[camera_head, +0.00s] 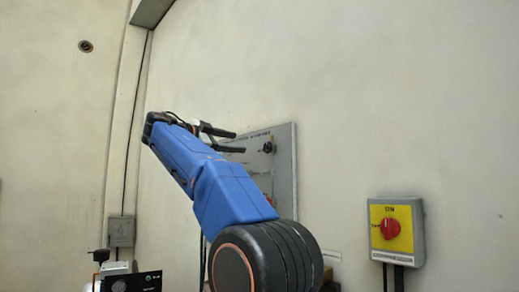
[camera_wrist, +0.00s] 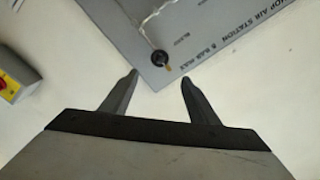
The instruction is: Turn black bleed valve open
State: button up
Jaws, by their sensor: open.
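The black bleed valve (camera_head: 268,147) is a small round knob near the upper right of a grey wall panel (camera_head: 284,170). In the wrist view the valve (camera_wrist: 159,58) shows close to the panel's edge, with a short brass-coloured piece beside it. My gripper (camera_head: 240,142) reaches in front of the panel, left of the valve in the head view. In the wrist view my gripper (camera_wrist: 160,75) is open and empty. The valve appears just beyond the gap between the fingertips, and no contact shows. My blue arm hides much of the panel in the head view.
A yellow switch box (camera_head: 397,230) with a red knob is on the wall to the right; part of it shows at the left of the wrist view (camera_wrist: 12,85). A small grey wall box (camera_head: 121,231) is at left. The wall between panel and switch is clear.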

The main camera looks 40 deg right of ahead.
aim_at(267, 147)
jog(key=d, duration=1.7)
jog(key=shift+s, duration=0.1)
jog(key=c, duration=1)
